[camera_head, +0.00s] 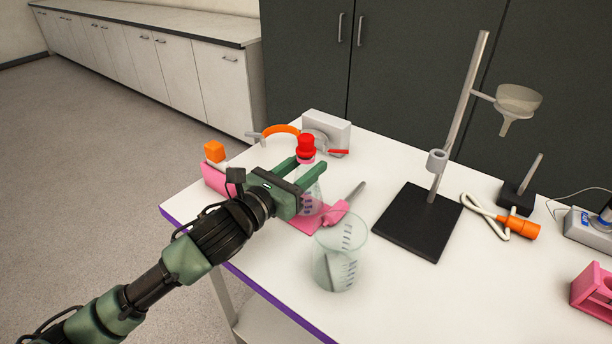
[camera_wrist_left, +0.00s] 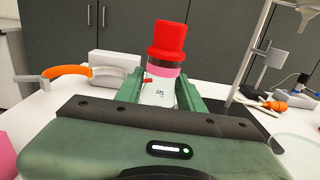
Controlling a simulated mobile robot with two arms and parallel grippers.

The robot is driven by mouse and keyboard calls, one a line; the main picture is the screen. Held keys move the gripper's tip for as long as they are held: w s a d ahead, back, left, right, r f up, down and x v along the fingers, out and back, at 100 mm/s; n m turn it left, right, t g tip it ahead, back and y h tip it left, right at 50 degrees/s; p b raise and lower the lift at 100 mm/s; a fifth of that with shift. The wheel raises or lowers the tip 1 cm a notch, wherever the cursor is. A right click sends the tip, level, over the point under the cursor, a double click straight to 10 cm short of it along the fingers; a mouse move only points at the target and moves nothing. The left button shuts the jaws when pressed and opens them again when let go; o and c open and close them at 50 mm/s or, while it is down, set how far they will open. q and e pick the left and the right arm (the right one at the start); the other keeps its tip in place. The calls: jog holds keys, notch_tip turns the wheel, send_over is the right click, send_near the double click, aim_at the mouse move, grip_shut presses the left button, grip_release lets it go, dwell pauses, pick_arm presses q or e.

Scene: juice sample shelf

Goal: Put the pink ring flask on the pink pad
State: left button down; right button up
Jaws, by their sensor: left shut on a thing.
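The pink ring flask (camera_head: 310,196) is clear with dark markings, a red cap and a pink band at its neck. My left gripper (camera_head: 305,178) is shut around it and holds it about upright. In the left wrist view the flask (camera_wrist_left: 158,92) stands between the two green fingers, its pink ring just under the cap. The pink pad (camera_head: 303,226) lies on the white table at the flask's foot, partly covered by flask and gripper. I cannot tell whether the flask's base touches the pad. My right gripper is not in view.
A clear beaker (camera_head: 340,258) stands close in front of the pad. A pink-headed tool with a grey handle (camera_head: 356,192) lies beside it. A black stand (camera_head: 418,222) with a funnel is to the right. A grey-white device (camera_head: 327,130) and orange-handled item (camera_head: 281,130) are behind.

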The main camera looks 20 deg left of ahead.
pick_arm(q)
notch_tip(320, 180, down, 2)
jog(key=shift+f, duration=0.1)
jog(key=shift+f, duration=0.15)
jog(key=c, duration=1.3)
grip_release()
jog(key=shift+f, duration=0.15)
jog(key=o, duration=0.4)
jog(key=shift+r, duration=0.2)
jog(key=b+v, duration=0.2)
jog(key=v, duration=1)
